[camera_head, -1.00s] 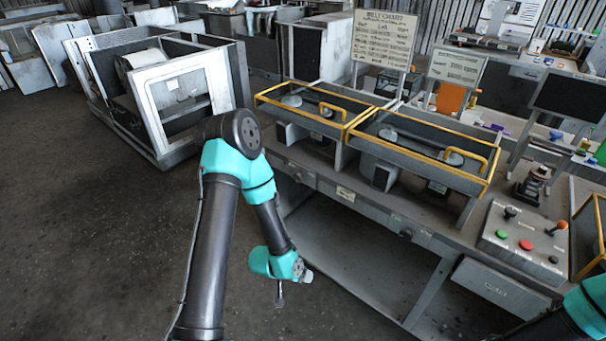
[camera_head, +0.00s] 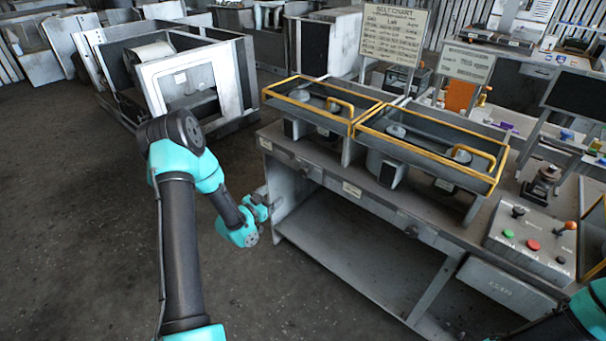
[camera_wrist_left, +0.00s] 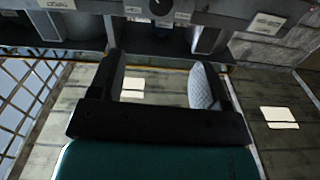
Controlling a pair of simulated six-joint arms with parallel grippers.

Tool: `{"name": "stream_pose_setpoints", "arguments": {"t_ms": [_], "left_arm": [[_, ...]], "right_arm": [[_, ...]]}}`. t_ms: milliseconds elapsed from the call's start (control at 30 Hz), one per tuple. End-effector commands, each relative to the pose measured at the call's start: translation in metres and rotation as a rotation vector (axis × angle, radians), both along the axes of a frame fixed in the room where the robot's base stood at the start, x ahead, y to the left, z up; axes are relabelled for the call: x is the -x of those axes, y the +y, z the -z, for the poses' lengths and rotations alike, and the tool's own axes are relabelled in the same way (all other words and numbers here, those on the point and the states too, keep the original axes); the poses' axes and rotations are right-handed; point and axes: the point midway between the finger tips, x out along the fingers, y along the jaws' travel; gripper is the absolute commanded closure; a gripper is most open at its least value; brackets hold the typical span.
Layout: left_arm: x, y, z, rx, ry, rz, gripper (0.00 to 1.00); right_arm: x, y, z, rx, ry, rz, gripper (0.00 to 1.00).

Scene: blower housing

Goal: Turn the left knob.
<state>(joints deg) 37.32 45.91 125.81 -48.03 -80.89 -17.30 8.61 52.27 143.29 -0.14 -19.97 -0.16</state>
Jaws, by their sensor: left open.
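The left knob (camera_head: 302,171) is a small part on the grey bench's front rail, left of a pale label. A round dial-like knob also shows at the top edge of the left wrist view (camera_wrist_left: 161,7); I cannot tell for sure that it is the same one. My left gripper (camera_head: 264,198) is below and left of the left knob, near the bench's left end, and touches neither. In the left wrist view its two fingers (camera_wrist_left: 158,80) stand apart with nothing between them. My right gripper is out of view; only part of its arm shows at lower right.
Two yellow-railed trays (camera_head: 430,152) stand on the bench top. A control box (camera_head: 530,243) with green and red buttons sits at the right. A second small knob (camera_head: 406,232) is further right on the front rail. Open floor (camera_head: 90,220) lies left of the bench.

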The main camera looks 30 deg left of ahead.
Motion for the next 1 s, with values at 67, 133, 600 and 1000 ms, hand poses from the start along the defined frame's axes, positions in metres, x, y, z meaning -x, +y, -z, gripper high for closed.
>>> {"name": "stream_pose_setpoints", "arguments": {"t_ms": [67,133,600,1000], "left_arm": [[-0.003,-0.001,0.000,0.000,0.000,0.001,0.29],[-0.007,-0.001,0.000,-0.001,0.001,0.001,0.29],[-0.076,-0.015,0.000,0.000,0.000,0.002,0.29],[-0.142,-0.028,0.000,0.000,0.000,0.002,0.29]], "right_arm": [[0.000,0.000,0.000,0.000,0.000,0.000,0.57],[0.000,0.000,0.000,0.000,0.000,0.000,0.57],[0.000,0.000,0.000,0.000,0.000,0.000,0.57],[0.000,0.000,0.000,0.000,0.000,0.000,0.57]]}}
